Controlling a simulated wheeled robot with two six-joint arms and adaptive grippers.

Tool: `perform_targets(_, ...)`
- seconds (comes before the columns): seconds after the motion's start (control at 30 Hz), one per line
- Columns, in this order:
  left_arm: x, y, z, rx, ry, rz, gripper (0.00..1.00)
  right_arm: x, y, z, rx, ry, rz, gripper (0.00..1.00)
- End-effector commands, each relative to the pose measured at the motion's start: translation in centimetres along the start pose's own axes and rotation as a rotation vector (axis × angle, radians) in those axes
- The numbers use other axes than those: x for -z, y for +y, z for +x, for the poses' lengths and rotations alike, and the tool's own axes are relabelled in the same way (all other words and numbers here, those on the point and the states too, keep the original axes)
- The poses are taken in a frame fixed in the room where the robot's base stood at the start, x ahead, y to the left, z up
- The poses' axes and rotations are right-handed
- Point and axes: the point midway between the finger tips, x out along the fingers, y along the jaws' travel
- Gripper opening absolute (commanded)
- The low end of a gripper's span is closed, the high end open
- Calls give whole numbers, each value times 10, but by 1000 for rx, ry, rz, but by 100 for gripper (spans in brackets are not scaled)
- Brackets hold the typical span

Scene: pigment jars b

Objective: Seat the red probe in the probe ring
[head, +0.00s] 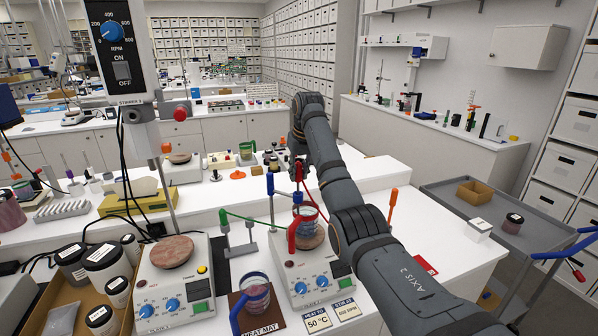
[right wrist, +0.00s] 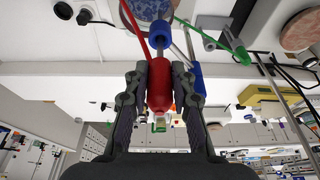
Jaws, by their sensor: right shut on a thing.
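My right gripper (head: 299,166) is above the hotplate in the head view. In the right wrist view its fingers (right wrist: 159,92) are closed on the red handle of the probe (right wrist: 159,84). The probe's handle also shows in the head view (head: 299,172). A short blue ring-like collar (right wrist: 160,33), which looks like the probe ring, lies in line beyond the handle. I cannot tell whether the probe's tip is inside it. A red cable runs beside it toward the beaker. My left gripper is not in view.
A beaker (head: 307,213) with a red handle stands on the right hotplate (head: 310,282). A green arm (head: 243,218) reaches in from its left. A second hotplate (head: 174,290) and a blue-handled mug (head: 256,291) are left of it. A tray of jars fills the lower left.

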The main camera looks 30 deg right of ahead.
Motion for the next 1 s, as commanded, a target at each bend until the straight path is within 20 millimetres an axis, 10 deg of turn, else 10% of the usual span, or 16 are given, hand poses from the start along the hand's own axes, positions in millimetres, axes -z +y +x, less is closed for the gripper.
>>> perform_targets(1.0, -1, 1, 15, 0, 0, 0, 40, -8, 0, 25, 0, 1, 0, 0)
